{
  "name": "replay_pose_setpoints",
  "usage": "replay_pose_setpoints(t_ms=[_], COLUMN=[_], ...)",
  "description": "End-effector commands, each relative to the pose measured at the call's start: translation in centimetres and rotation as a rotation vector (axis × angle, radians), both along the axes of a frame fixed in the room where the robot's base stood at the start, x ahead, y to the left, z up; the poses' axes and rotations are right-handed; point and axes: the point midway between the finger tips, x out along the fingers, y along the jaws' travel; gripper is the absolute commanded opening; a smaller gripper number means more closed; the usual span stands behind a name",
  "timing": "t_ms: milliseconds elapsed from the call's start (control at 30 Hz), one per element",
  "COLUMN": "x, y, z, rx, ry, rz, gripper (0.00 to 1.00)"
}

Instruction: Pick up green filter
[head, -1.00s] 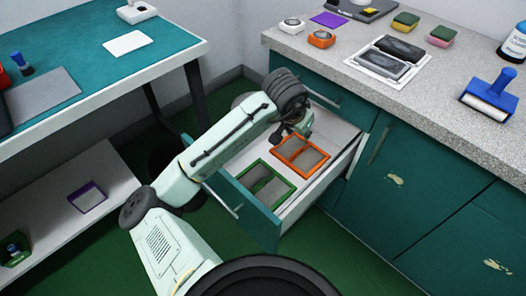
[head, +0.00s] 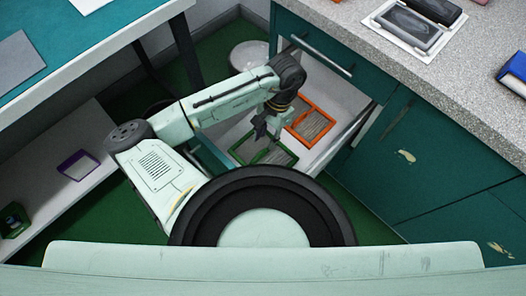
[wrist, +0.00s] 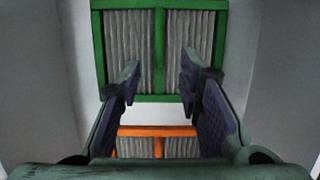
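The green filter (head: 264,154), a green frame around grey pleats, lies flat in the open drawer (head: 240,123). In the wrist view the green filter (wrist: 160,98) fills the upper middle. My gripper (head: 262,133) is over the drawer, close to the filter's far edge. In the wrist view the fingers of my gripper (wrist: 160,75) are apart, with nothing held between them. The fingertips overlap the filter's near bar in that view; I cannot tell whether they touch it. An orange filter (head: 311,121) lies beside it, and part of it also shows low in the wrist view (wrist: 158,131).
The drawer walls (wrist: 277,70) stand close on both sides. The speckled counter (head: 440,75) holds a white tray (head: 383,21) with dark pads. A purple-framed item (head: 78,165) lies on the low shelf at left. A white round bin (head: 249,57) stands behind the drawer.

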Motion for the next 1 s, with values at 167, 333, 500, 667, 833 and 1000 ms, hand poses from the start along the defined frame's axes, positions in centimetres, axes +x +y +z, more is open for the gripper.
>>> replay_pose_setpoints(t_ms=[167, 333, 500, 667, 833, 1000], x=[-0.2, -0.7, -1.0, -1.1, -1.1, -1.0], y=[0.2, 0.4, 0.7, 0.8, 0.7, 0.7], z=[-1.2, -3.5, -5.5, -6.0, -5.9, -5.9], rx=[0.0, 0.001, 0.001, 0.0, 0.0, 0.0], ry=[0.0, 0.002, -0.001, -0.001, -0.001, -0.001], rz=[-0.001, -0.001, 0.0, -0.002, -0.002, -0.002], gripper=[0.32, 0.32, 0.32, 0.32, 0.29, 0.18])
